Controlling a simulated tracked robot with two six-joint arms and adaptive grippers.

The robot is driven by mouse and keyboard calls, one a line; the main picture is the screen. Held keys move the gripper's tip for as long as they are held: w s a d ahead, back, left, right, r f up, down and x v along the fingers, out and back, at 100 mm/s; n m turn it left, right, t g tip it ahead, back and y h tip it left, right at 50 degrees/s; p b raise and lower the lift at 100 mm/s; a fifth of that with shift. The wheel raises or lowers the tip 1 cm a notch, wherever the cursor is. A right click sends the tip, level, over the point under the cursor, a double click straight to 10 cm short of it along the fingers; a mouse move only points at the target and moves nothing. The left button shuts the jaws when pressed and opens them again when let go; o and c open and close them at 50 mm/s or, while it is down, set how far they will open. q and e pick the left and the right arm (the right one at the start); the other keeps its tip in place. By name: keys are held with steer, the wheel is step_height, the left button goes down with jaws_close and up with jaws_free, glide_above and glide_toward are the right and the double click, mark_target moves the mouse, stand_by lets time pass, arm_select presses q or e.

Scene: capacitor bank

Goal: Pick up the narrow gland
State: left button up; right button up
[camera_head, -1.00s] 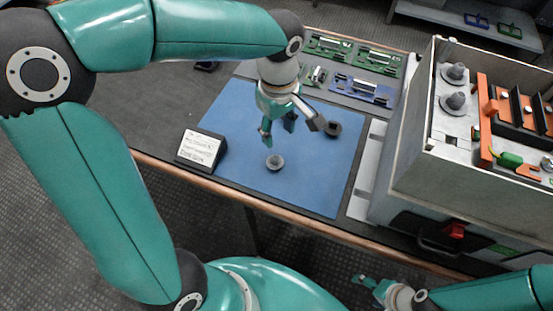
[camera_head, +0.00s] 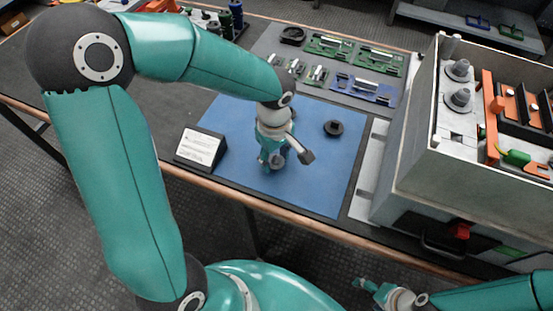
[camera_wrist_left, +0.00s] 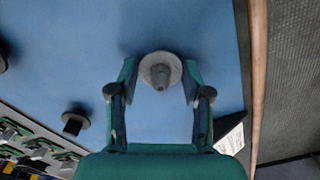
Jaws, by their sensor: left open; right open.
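A grey gland (camera_wrist_left: 160,70) with a round flange and a narrow stem stands on the blue mat (camera_head: 230,120). In the left wrist view it lies between the spread fingers of my left gripper (camera_head: 274,163), near their tips, with a gap on both sides. In the head view the gripper mostly hides this gland. A second, darker gland (camera_head: 333,128) stands on the mat to the right; it also shows in the left wrist view (camera_wrist_left: 75,121). My right gripper (camera_head: 367,285) is open and empty at the bottom, away from the table.
A sign block (camera_head: 200,149) stands at the mat's left front. Circuit boards (camera_head: 362,88) lie behind the mat. A tall open metal cabinet (camera_head: 415,165) with two grey insulators (camera_head: 460,98) stands to the right. The mat's right front is clear.

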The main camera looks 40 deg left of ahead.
mark_target(275, 155)
arm_select(q)
steer(key=c, duration=0.5)
steer(key=shift+o, duration=0.2)
steer(key=shift+r, duration=0.1)
step_height(275, 155, up, 20)
steer(key=p, duration=0.3)
